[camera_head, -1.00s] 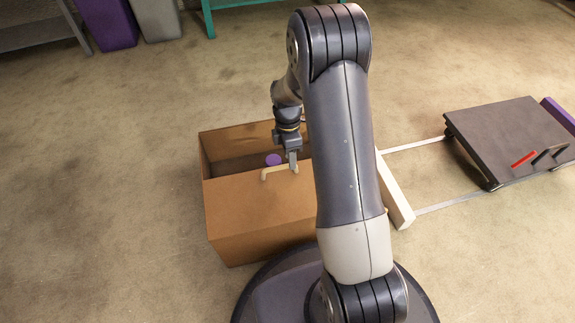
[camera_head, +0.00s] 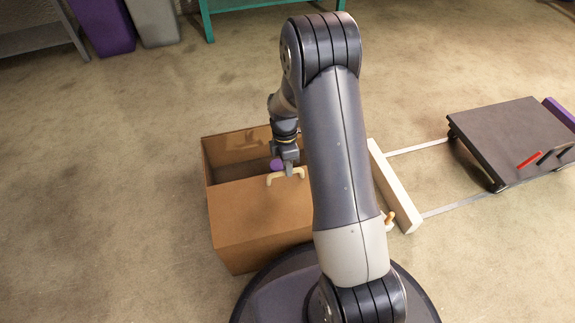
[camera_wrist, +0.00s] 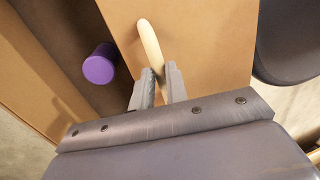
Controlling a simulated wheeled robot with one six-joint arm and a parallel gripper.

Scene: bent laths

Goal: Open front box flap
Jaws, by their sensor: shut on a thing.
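A brown open-topped cardboard box (camera_head: 235,235) stands on the floor left of my arm. Its front flap (camera_head: 245,203) covers the near part of the top and carries a cream, arched handle (camera_head: 270,181). My gripper (camera_head: 289,170) is at the handle, its fingers shut on it. In the wrist view the fingertips (camera_wrist: 157,90) close around the lower end of the handle (camera_wrist: 149,42), above the brown flap (camera_wrist: 205,40). A purple cylinder (camera_wrist: 100,66) shows in the dark opening behind the flap. The flap's exact tilt is hard to tell.
A pale wooden bar (camera_head: 393,188) lies right of my arm, joined by thin metal strips to a low dark platform (camera_head: 510,140) holding a red stick (camera_head: 529,160). Purple (camera_head: 103,25) and grey bins stand at the back left. Floor left of the box is clear.

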